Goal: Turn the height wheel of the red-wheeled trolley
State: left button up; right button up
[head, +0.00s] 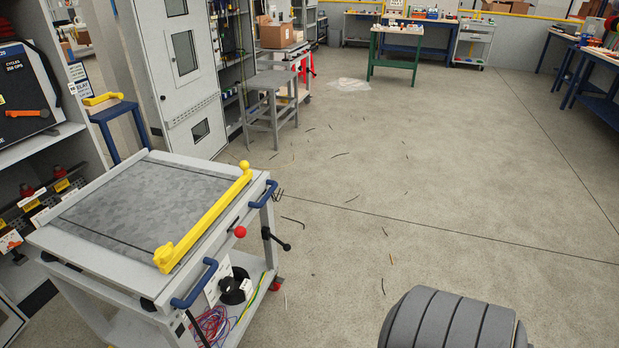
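A grey trolley (130,200) with a flat metal top stands at the lower left, close to me. Neither of my grippers is in view.
An open switchgear cabinet (35,150) stands left of the trolley, a tall grey one (180,70) behind it. A grey step stand (268,105) and a green table (395,55) are farther back. Dark scraps (340,155) litter the floor. The floor right of the trolley is mostly clear.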

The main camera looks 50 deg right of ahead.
aim_at(227, 284)
jog(key=z, duration=0.8)
jog(key=i, duration=0.6)
jog(key=u, duration=0.05)
